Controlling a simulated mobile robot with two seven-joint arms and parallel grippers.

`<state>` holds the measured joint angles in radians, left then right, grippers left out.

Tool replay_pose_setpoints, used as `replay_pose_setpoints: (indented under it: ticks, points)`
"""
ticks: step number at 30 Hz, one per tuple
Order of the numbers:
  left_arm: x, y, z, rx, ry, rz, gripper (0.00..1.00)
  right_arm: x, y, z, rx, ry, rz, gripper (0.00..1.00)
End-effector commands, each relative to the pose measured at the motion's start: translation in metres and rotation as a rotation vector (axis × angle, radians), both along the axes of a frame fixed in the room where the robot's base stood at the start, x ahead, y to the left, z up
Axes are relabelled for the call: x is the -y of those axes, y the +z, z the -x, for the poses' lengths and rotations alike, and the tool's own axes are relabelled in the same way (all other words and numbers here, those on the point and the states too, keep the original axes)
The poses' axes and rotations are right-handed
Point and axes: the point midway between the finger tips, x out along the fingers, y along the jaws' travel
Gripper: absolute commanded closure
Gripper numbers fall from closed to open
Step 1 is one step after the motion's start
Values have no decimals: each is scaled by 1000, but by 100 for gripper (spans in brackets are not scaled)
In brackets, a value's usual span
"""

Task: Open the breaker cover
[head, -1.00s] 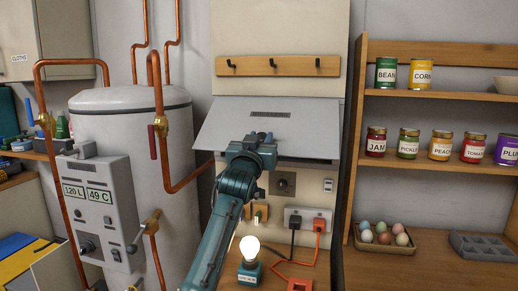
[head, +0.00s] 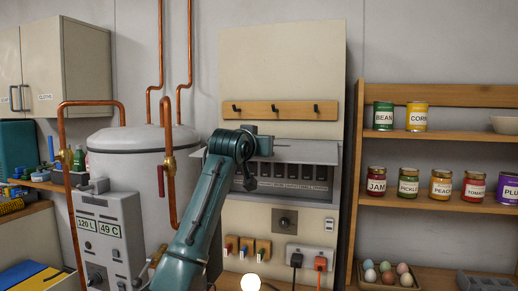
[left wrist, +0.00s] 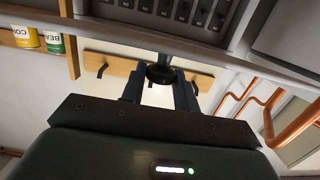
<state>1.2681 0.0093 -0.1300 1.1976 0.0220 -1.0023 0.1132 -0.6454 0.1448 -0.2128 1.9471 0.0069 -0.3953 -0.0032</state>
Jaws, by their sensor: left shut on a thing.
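The breaker cover (head: 312,152) is a grey flap on the cream wall panel. It is swung up and seen nearly edge-on. Below it a row of dark breakers (head: 300,178) is exposed; they also show at the top of the left wrist view (left wrist: 165,9). My left gripper (left wrist: 161,78) is shut on a dark part at the cover's edge, seen between its fingers in the left wrist view. My right gripper is not in view.
A wooden hook rail (head: 285,111) is just above the cover. A grey water tank (head: 138,141) with copper pipes (head: 165,100) stands to the left. A wooden shelf (head: 430,140) with cans and jars is to the right.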

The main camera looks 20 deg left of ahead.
Motion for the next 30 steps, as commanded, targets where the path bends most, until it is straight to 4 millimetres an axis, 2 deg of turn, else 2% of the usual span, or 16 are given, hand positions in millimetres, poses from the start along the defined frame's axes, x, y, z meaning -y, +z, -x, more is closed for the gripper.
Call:
replay_pose_setpoints:
  ticks: [8, 9, 16, 25, 30]
  points:
    - [0, -4, -1, -10, 0, 1, 100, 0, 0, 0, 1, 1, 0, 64]
    - [0, -5, -1, -10, 0, 1, 68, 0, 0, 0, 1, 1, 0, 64]
    - [0, -4, -1, -8, 0, 1, 49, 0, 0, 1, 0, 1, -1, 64]
    - [0, -3, 1, -5, 0, 1, 48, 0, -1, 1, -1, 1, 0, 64]
    - [0, -3, 17, -3, 0, 1, 48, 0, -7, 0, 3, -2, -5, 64]
